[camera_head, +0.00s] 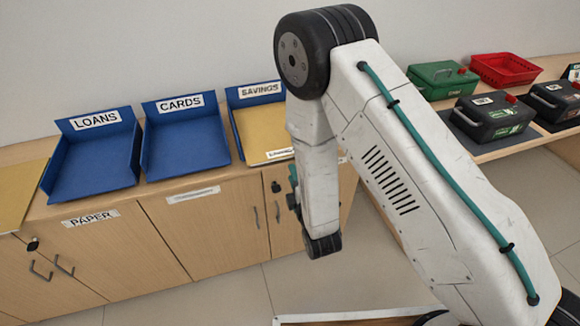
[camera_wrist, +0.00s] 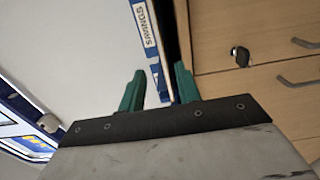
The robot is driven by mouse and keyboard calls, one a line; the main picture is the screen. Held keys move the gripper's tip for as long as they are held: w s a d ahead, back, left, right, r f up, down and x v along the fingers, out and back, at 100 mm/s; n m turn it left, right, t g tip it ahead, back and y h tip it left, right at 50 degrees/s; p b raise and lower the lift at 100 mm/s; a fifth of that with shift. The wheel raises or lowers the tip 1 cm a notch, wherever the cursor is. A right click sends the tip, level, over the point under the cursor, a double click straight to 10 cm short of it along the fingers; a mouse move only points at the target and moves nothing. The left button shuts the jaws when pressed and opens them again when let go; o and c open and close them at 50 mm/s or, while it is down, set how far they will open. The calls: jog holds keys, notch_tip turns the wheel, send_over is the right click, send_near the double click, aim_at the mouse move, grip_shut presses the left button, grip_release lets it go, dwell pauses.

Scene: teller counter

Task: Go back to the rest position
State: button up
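My gripper (camera_wrist: 159,69) shows two teal fingers in the wrist view, apart with a gap and nothing held between them. In the head view only a bit of its teal (camera_head: 293,185) shows; the rest is hidden behind my arm. The blue SAVINGS tray (camera_head: 236,97) stands on the counter behind my arm, with a yellow folder (camera_head: 262,128) lying in it. The tray's SAVINGS label (camera_wrist: 145,22) also shows in the wrist view, beyond the fingers.
Blue LOANS (camera_head: 95,165) and CARDS (camera_head: 185,145) trays stand left on the wooden counter (camera_head: 150,196). Another yellow folder (camera_head: 15,190) lies at far left. At right are a green box (camera_head: 440,78), a red basket (camera_head: 505,70) and black boxes (camera_head: 490,116). Floor (camera_head: 215,297) shows in front.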

jog(key=s+d+f+m+g+h, duration=0.1)
jog(key=s+f+m+g, duration=0.15)
jog(key=f, duration=0.25)
jog(key=s+f+m+g+h, duration=0.1)
jog(key=f+m+g, duration=0.1)
jog(key=f+g, duration=0.25)
jog(key=s+d+r+m+g+h, duration=0.1)
jog(key=s+d+r+m+g, duration=0.1)
jog(key=s+m+g, duration=0.25)
jog(key=s+d+r+m+g, duration=0.1)
jog(key=s+d+r+m, duration=0.3)
jog(key=r, duration=0.9)
jog(key=s+d+r+m+g+h, duration=0.1)
jog(key=s+d+r+m, duration=0.3)
jog(key=s+d+r, duration=0.5)
jog(key=s+d+r+m+g+h, duration=0.1)
jog(key=s+d+r+m, duration=0.3)
jog(key=r, duration=1.3)
jog(key=s+d+g, duration=0.1)
jog(key=s+d, duration=0.2)
jog(key=s, duration=0.1)
jog(key=shift+s+d, duration=0.3)
jog(key=shift+s, duration=0.1)
jog(key=shift+a+g, duration=0.15)
jog(key=shift+g, duration=0.1)
